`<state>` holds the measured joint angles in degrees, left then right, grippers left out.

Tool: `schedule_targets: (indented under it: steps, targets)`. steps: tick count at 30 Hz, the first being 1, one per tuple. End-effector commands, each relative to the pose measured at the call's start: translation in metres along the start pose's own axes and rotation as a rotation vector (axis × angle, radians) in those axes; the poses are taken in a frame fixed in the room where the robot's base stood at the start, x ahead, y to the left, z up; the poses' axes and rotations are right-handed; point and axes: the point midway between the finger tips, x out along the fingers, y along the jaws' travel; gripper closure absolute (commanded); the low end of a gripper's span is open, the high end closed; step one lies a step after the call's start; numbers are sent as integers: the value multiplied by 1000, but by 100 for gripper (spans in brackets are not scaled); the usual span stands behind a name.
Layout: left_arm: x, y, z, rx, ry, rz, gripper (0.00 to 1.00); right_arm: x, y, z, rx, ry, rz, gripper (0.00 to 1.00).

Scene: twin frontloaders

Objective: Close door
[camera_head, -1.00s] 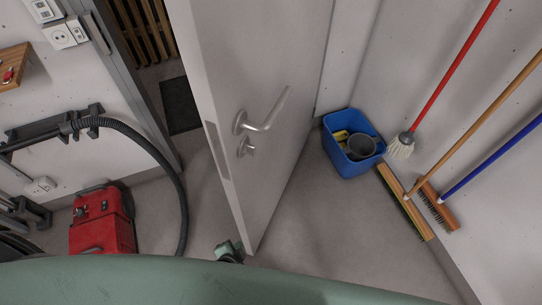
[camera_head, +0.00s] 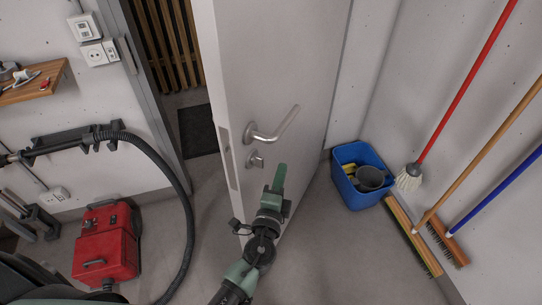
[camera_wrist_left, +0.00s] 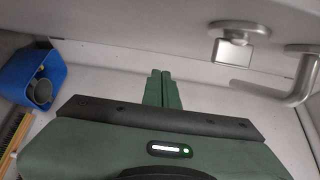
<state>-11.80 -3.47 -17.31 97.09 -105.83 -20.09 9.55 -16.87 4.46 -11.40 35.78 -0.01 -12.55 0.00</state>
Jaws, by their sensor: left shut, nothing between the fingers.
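The grey door (camera_head: 262,75) stands open in the middle of the head view, with the doorway to its left. Its metal lever handle (camera_head: 275,127) and the lock below it (camera_head: 255,160) face me. My left gripper (camera_head: 280,172) is shut and empty, in front of the door's lower part, just below and right of the lock. In the left wrist view the green fingertips (camera_wrist_left: 158,75) are together, with the handle (camera_wrist_left: 300,85) and lock (camera_wrist_left: 235,50) to their upper right. I cannot tell whether the fingers touch the door. My right gripper is not in view.
A blue bucket (camera_head: 350,188) stands on the floor right of the door. A mop (camera_head: 410,176) and brooms (camera_head: 412,238) lean at the right wall. A red vacuum (camera_head: 106,243) with a black hose (camera_head: 178,190) stands left of the door.

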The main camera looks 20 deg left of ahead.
Motion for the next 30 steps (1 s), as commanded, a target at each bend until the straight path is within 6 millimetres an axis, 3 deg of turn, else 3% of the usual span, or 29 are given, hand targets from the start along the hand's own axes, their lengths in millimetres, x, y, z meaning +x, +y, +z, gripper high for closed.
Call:
schedule_targets:
  steps: [5, 9, 13, 30]
  targets:
    - [38, -3, -1, 0, 1, 0, 100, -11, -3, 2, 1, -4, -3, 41]
    - [40, -2, 24, 4, -1, 2, 100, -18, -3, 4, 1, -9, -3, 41]
    - [42, 0, 34, 1, 1, 2, 100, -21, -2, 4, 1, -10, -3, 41]
    - [44, 2, 43, 1, 0, 2, 100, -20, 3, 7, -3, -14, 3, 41]
